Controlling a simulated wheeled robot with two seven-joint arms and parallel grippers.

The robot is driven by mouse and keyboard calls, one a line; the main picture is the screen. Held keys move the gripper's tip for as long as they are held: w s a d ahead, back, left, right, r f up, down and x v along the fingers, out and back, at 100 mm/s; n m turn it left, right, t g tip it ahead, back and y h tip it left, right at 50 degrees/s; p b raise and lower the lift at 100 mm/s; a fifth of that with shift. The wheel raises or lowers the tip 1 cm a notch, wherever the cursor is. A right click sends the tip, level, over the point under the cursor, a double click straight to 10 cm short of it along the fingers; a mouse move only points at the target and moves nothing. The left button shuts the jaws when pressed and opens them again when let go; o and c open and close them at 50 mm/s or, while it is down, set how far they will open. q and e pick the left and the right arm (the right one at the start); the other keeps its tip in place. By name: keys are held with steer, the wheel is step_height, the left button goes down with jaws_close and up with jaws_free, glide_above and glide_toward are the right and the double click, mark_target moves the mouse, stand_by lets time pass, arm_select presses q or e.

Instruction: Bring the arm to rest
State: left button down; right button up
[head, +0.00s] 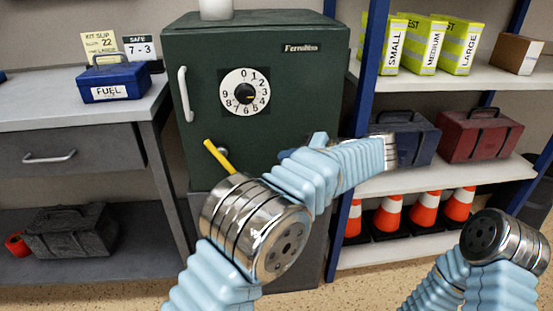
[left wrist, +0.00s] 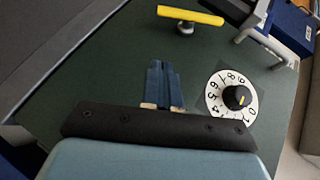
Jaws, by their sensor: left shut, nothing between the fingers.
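My left arm reaches up from the bottom middle of the head view, in front of the green safe (head: 310,75). Its gripper is mostly hidden behind the arm there. In the left wrist view the left gripper (left wrist: 162,68) shows its blue fingers together, with nothing between them. They point at the safe door, apart from both the yellow handle (left wrist: 190,15) and the white dial (left wrist: 232,97). The door looks shut. My right gripper is out of view.
On the right, shelves hold yellow vests (head: 460,48), a red toolbox (head: 480,133) and orange cones (head: 425,208). My right arm shows at the lower right. A blue shelf post (head: 366,60) stands close to my left arm.

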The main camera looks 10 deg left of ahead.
arm_select(q)
steer(key=shift+s+d+r, duration=0.15)
steer(key=shift+d, duration=0.15)
steer(key=s+a+f+m+g+h, duration=0.1)
steer(key=a+f+m+g+h, duration=0.15)
steer(key=f, duration=1.15)
steer(key=s+a+f+m+g+h, duration=0.1)
steer(key=s+a+f+m+h, duration=0.2)
steer(key=f, duration=1.1)
steer(key=s+d+f+n+g+h, duration=0.25)
steer(key=s+f+h, duration=0.65)
steer(key=s+f, duration=0.55)
steer(key=s+a+f+n+t+h, duration=0.1)
steer(key=s+f+n+h, duration=0.1)
steer(key=s+n, duration=0.3)
steer(key=s+f, duration=0.1)
steer(key=s, duration=0.2)
steer(key=shift+s+a+f+n+t, duration=0.3)
steer(key=shift+s+a+t, duration=0.05)
steer(key=shift+s+t, duration=0.05)
steer(key=c, duration=1.8)
jaws_free()
